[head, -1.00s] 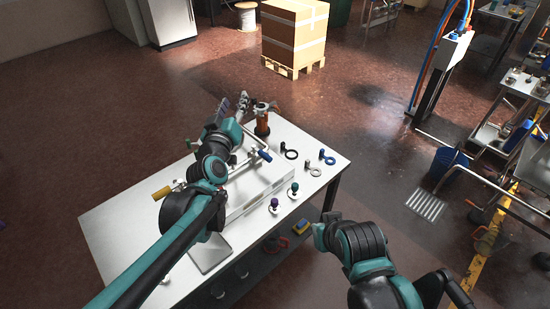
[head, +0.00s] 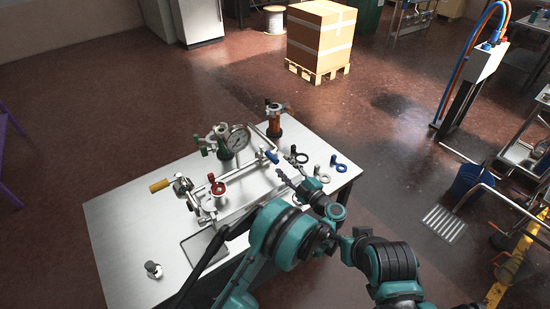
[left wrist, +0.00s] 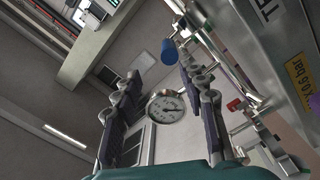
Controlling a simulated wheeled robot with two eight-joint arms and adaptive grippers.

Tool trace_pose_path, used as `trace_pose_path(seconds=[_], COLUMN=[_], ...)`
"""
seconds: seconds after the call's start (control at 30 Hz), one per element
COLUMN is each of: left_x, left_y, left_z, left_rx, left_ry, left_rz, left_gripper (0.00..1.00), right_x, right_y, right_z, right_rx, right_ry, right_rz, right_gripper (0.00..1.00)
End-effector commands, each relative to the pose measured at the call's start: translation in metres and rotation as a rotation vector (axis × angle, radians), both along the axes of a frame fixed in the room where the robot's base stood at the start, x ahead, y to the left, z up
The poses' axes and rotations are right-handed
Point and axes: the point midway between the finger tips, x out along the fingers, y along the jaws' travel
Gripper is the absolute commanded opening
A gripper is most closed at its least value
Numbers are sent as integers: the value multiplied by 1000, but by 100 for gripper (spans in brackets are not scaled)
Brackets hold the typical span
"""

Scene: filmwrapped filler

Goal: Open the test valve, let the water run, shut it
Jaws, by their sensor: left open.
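A pipe rig stands on the white table (head: 120,215) with a pressure gauge (head: 238,137), a blue-handled valve (head: 268,155), a red-handled valve (head: 217,187), a green handle (head: 207,148) and a yellow handle (head: 160,186). I cannot tell which is the test valve. No running water is visible. My left gripper (head: 290,170) is open and empty, right of the blue handle. In the left wrist view, the gauge (left wrist: 166,107) shows between the open fingers, and the blue handle (left wrist: 168,52) shows near the right finger, with no clear contact. My right gripper is out of view.
Ring-shaped tags in black, white (head: 322,175) and blue (head: 338,164) lie at the table's right end. An orange-brown cylinder (head: 274,122) stands at the back corner. A flat grey panel (head: 205,248) lies in front. My left arm hides the front right of the table.

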Motion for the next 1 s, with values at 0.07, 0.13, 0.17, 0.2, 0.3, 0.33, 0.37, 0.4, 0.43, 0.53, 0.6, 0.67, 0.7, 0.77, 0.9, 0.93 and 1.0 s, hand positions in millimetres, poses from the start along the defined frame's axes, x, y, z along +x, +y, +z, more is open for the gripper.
trace_pose_path(seconds=[0.07, 0.13, 0.17, 0.2, 0.3, 0.33, 0.37, 0.4, 0.43, 0.53, 0.6, 0.67, 0.7, 0.77, 0.9, 0.93, 1.0], left_x=[-3, -3, -2, 0, 11, 15, 19, 25, 29, 42, 49, 53, 55, 57, 58, 58, 58], left_y=[0, 1, 2, 4, 13, 16, 19, 24, 27, 36, 40, 43, 45, 46, 47, 47, 47], left_z=[-10, -14, -15, -15, -16, -16, -16, -16, -16, -16, -15, -15, -15, -14, -13, -13, -13], left_rx=[-6, -8, -9, -10, -10, -9, -9, -10, -9, -9, -10, -10, -10, -10, -10, -10, -10], left_ry=[10, 15, 16, 17, 17, 16, 16, 16, 16, 16, 15, 15, 15, 15, 15, 15, 15], left_rz=[14, 20, 22, 24, 25, 24, 24, 26, 24, 24, 23, 23, 23, 22, 20, 20, 20], left_gripper=[42, 42, 42, 42, 42, 42, 42, 42, 42, 42, 42, 42, 42, 42, 42, 42, 42], right_x=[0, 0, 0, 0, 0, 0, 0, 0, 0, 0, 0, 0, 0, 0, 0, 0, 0], right_y=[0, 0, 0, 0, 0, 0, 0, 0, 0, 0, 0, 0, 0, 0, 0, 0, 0], right_z=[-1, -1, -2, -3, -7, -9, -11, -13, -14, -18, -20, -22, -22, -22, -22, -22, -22], right_rx=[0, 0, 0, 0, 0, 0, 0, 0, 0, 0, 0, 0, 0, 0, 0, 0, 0], right_ry=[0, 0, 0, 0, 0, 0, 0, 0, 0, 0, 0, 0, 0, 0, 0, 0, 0], right_rz=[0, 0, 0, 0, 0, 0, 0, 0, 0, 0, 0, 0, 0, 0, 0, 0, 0], right_gripper=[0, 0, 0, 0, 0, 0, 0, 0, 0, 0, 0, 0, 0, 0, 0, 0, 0])
